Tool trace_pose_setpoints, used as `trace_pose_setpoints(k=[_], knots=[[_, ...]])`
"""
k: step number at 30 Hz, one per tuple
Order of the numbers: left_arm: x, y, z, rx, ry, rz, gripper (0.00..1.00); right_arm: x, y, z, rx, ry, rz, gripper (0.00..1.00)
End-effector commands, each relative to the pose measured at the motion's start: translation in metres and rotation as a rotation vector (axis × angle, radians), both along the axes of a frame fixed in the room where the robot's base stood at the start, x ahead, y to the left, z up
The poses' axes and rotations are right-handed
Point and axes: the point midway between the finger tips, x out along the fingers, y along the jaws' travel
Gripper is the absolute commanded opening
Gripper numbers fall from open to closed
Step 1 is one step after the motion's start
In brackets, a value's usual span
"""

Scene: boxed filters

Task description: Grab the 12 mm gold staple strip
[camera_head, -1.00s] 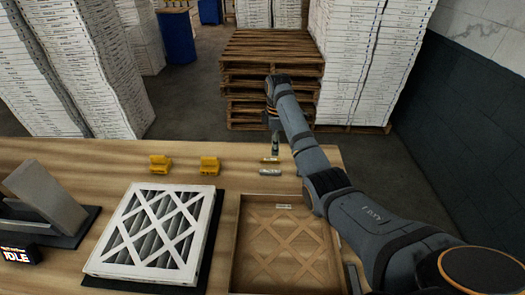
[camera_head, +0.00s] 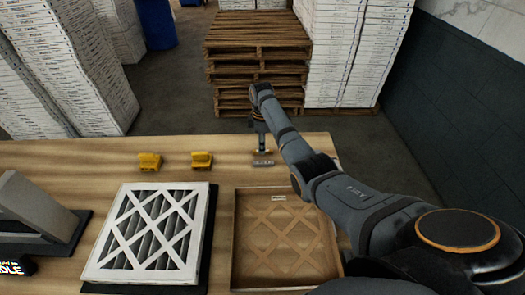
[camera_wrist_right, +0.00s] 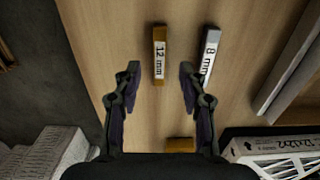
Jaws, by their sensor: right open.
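The gold staple strip marked 12 mm (camera_wrist_right: 160,48) lies on the wooden table in the right wrist view. My right gripper (camera_wrist_right: 160,72) is open, with one finger on each side of the strip's near end and gaps between; contact is not visible. The silver strip marked 8 mm (camera_wrist_right: 210,46) lies beside it, just beyond the right-hand finger. In the head view my right gripper (camera_head: 262,146) is over the two strips and partly hides the gold one; the silver strip (camera_head: 263,163) shows below it. My left gripper is not in view.
Two yellow staplers (camera_head: 149,161) stand left of the strips. An open cardboard box (camera_head: 236,240) and a white-framed filter (camera_head: 150,235) on a dark mat sit nearer me. Pallets (camera_head: 258,50) stand beyond the table. Bare wood surrounds the strips.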

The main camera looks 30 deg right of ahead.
Motion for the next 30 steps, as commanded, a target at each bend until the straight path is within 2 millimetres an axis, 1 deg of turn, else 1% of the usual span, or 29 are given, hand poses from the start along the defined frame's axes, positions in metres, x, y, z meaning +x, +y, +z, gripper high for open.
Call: trace_pose_setpoints(k=[1, 3, 6, 9, 12, 14, 21, 22, 30], knots=[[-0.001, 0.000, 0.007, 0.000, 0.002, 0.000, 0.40, 0.000, 0.001, -0.005, 0.000, 0.003, 0.000, 0.41], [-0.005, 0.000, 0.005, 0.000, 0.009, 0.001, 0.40, 0.000, 0.000, -0.018, 0.000, 0.001, 0.000, 0.41], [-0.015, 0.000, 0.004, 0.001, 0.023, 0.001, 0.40, 0.000, 0.000, -0.026, 0.000, -0.001, 0.001, 0.41], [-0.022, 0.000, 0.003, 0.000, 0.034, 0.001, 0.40, 0.000, 0.000, -0.028, 0.000, -0.001, 0.001, 0.41], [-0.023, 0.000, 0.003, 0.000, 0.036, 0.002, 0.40, 0.000, 0.001, -0.028, 0.000, -0.001, 0.001, 0.41], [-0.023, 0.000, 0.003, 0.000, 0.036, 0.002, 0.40, 0.000, 0.001, -0.028, 0.000, -0.001, 0.000, 0.35], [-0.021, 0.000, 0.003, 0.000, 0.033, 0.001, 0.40, 0.001, 0.001, -0.027, 0.000, -0.001, 0.000, 0.02], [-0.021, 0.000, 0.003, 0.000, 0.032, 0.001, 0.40, 0.000, 0.001, -0.027, 0.000, -0.001, 0.000, 0.00], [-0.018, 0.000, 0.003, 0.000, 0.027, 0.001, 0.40, 0.000, 0.001, -0.027, 0.000, -0.001, 0.000, 0.00]])
